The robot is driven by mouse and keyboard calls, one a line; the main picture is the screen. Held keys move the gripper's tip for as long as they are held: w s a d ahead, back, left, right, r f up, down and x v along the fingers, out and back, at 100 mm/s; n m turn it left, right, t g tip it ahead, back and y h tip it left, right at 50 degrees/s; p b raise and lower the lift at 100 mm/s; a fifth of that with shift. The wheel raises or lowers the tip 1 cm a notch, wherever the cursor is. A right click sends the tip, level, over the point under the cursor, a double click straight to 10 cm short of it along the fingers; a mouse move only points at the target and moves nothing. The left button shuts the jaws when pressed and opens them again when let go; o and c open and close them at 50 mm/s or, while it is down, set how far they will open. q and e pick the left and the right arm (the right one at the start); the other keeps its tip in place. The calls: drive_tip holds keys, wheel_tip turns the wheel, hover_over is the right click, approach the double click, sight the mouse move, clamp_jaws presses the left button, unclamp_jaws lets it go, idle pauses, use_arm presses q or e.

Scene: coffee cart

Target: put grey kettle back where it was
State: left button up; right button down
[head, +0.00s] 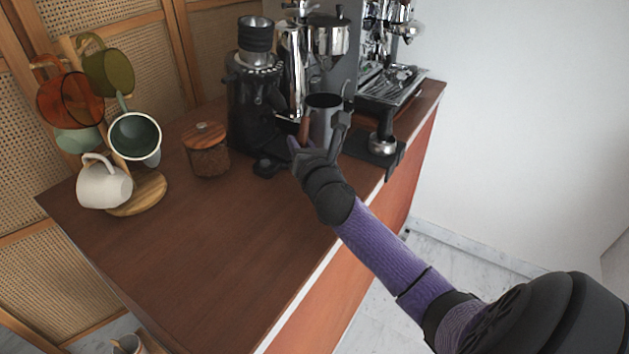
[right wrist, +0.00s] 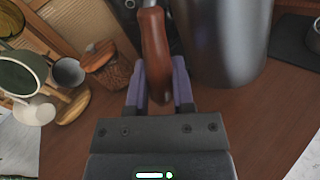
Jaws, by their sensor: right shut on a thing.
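The grey kettle (head: 325,117) is at the back of the wooden counter, in front of the coffee machine, with its open top facing up. Its brown handle (head: 304,132) points toward my right gripper (head: 312,152). In the right wrist view the handle (right wrist: 155,50) stands between the two purple fingers of the right gripper (right wrist: 160,93), which is shut on it. The grey body (right wrist: 222,40) is just right of the fingers there. My gripper hides the kettle's base in the head view, so I cannot tell whether it touches the counter. My left gripper is out of view.
A black grinder (head: 253,105) stands left of the kettle, with a wooden-lidded jar (head: 206,152) beyond it. A mug tree with several mugs stands at far left; its round base (head: 140,195) shows. The espresso machine (head: 385,88) is behind right. The front counter (head: 200,260) is clear.

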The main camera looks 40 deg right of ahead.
wheel_tip(320, 180, down, 8)
drive_tip(key=b, duration=0.4)
drive_tip(key=shift+f, duration=0.15)
drive_tip(key=shift+r, duration=0.2)
drive_tip(key=shift+f, duration=0.2)
drive_tip(key=shift+c, duration=2.4)
unclamp_jaws()
drive_tip(key=shift+a, duration=0.1)
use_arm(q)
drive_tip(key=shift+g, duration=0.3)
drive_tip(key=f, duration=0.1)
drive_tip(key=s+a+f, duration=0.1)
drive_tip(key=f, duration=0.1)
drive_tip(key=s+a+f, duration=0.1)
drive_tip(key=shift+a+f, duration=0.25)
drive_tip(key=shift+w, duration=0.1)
